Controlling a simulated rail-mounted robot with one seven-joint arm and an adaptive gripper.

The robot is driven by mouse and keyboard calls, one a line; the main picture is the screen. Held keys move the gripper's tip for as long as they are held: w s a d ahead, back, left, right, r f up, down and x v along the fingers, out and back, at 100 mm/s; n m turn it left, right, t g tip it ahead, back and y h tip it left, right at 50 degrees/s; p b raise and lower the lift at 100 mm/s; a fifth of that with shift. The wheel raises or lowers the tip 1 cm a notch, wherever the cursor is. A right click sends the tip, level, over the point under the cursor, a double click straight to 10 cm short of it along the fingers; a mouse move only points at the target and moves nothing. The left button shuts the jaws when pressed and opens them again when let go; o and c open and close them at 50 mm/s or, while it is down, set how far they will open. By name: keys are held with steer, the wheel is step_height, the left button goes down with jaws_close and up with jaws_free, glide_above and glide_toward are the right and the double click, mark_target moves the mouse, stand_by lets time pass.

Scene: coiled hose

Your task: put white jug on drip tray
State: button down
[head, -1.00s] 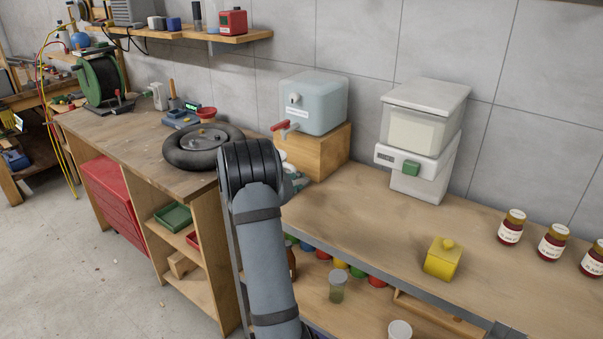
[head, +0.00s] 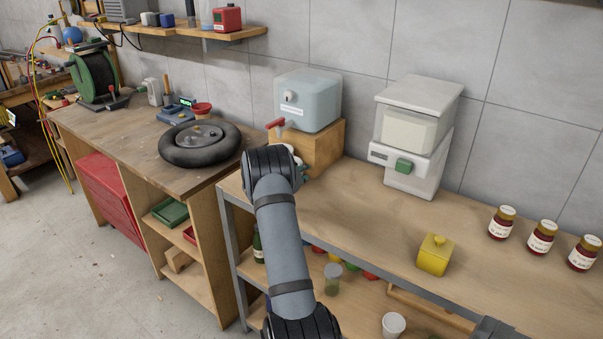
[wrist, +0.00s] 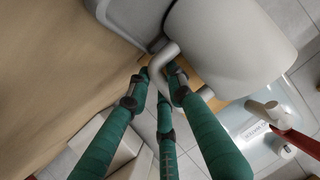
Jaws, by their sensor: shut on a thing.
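The white jug (wrist: 235,40) fills the upper right of the wrist view, its curved handle (wrist: 164,58) facing me. My gripper (wrist: 160,76) has its green fingers shut on that handle. In the head view my arm covers most of the jug, and a sliver of my gripper (head: 300,173) shows beside the wooden block. A grey rimmed piece, which looks like the drip tray (wrist: 128,18), lies at the top of the wrist view, partly behind the jug. I cannot tell whether the jug touches it.
A bluish tank (head: 308,100) with a red-levered tap (head: 276,124) stands on a wooden block (head: 325,148). The bench between block and pot is clear.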

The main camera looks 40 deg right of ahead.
steer(key=shift+f, duration=0.2)
steer(key=c, duration=1.6)
jaws_free()
steer(key=shift+o, duration=0.2)
steer(key=shift+a+r, duration=0.15)
steer(key=shift+r, duration=0.1)
steer(key=b+v, duration=0.2)
steer(key=v, duration=0.9)
steer(key=shift+s+a+r, duration=0.2)
steer(key=shift+a+r, duration=0.05)
